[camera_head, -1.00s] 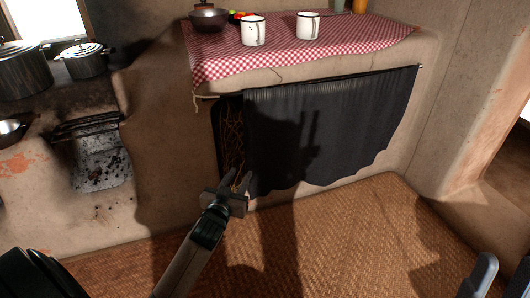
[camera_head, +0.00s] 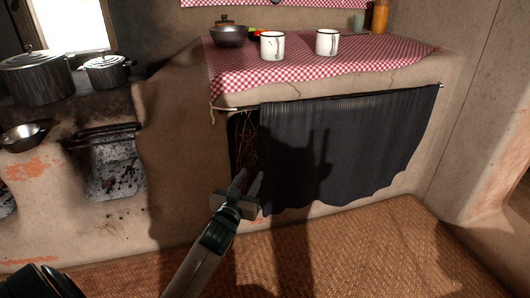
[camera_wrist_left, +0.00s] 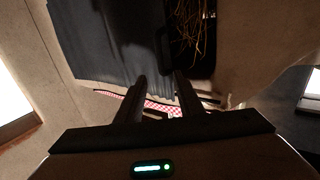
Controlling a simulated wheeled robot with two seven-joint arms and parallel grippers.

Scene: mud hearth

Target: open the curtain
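A dark grey curtain (camera_head: 350,150) hangs from a thin rod (camera_head: 340,98) under the counter. It covers most of the opening; a narrow dark gap with straw or twigs (camera_head: 246,145) shows at its left end. My left gripper (camera_head: 250,182) is low in front of the curtain's left edge, fingers apart and pointing toward the gap. In the left wrist view the curtain (camera_wrist_left: 110,40) and the twigs (camera_wrist_left: 190,35) lie beyond my left gripper (camera_wrist_left: 157,85), with nothing between its fingers. I cannot tell whether a finger touches the cloth. My right gripper is out of view.
The counter carries a red checked cloth (camera_head: 300,68), two white mugs (camera_head: 272,46), a lidded pot (camera_head: 229,34) and an orange bottle (camera_head: 380,16). A stove with pots (camera_head: 38,75) stands left. The woven floor mat (camera_head: 380,245) in front is clear.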

